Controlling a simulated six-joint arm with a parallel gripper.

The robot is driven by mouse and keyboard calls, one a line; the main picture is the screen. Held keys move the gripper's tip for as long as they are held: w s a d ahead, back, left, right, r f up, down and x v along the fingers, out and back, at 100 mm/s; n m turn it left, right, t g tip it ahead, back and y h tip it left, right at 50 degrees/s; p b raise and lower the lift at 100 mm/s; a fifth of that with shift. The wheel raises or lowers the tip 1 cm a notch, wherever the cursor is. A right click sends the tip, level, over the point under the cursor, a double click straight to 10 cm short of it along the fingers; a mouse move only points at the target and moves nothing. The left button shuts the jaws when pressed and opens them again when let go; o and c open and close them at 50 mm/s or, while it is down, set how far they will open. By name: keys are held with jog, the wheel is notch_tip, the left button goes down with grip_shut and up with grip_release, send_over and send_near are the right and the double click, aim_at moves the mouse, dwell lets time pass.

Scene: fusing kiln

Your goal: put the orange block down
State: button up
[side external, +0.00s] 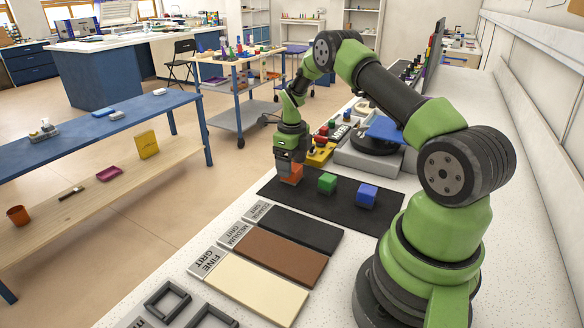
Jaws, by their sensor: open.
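The orange block (291,175) rests at the far left part of the black mat (310,198). My gripper (290,163) is right above it, pointing down, with its jaws open around or just over the block's top. The jaws hide the upper part of the block, so I cannot tell whether they touch it. A green block (327,183) and a blue block (367,195) stand in a row to its right on the same mat, apart from each other.
Grit boards in black (292,229), brown (277,257) and cream (256,288) lie in front of the mat. Grey square frames (168,301) are at the near edge. A yellow item (318,154) and a grey machine with a blue top (386,130) stand behind.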

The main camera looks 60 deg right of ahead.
jog(key=a+r+n+t, duration=0.1)
jog(key=a+r+n, duration=0.3)
jog(key=r, duration=0.7)
jog(key=a+r+n+t, duration=0.1)
jog(key=a+r+n, duration=0.35)
jog(key=r, duration=0.55)
jog(key=s+a+r+n+t+y, duration=0.1)
jog(key=s+a+r+n+t, duration=0.1)
jog(key=s+a+n, duration=0.6)
jog(key=s+a+r+n+t+y, duration=0.1)
jog(key=s+a+r+n+t, duration=0.2)
jog(key=s+a+n, duration=0.5)
jog(key=s+r+n, duration=0.1)
jog(key=s+n, duration=0.2)
jog(key=n, duration=0.4)
jog(key=shift+s+a+r, duration=0.35)
jog(key=shift+a, duration=0.05)
jog(key=shift+n, duration=0.25)
